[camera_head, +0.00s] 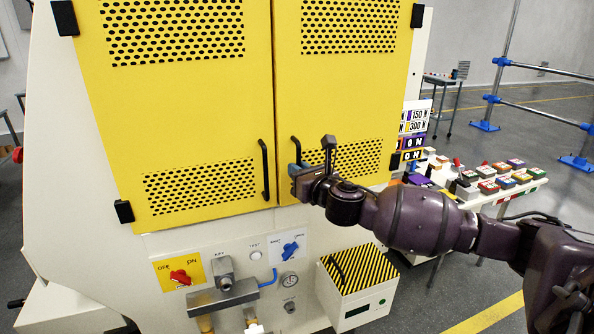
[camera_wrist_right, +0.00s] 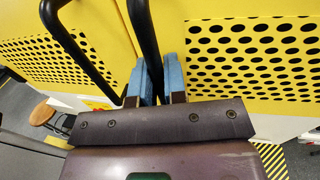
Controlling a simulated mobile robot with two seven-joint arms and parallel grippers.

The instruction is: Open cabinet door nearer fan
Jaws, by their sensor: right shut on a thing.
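The cabinet has two yellow doors with perforated panels, a left door (camera_head: 190,110) and a right door (camera_head: 340,90), which meet at a narrow seam and look shut. The left door's black handle (camera_head: 264,170) is free. My right gripper (camera_head: 296,170) is at the right door's black handle (camera_head: 294,143), near its lower end. In the right wrist view its blue finger pads (camera_wrist_right: 158,82) are closed around this handle (camera_wrist_right: 147,40), and the left door's handle (camera_wrist_right: 85,65) stands apart to the left. My left gripper is not in view. I cannot make out a fan.
Below the doors are a red switch (camera_head: 181,277), a blue switch (camera_head: 290,248) and metal fittings (camera_head: 223,294). A striped-top box (camera_head: 357,271) juts out at lower right. A table (camera_head: 480,200) with several coloured blocks stands right, behind my right arm.

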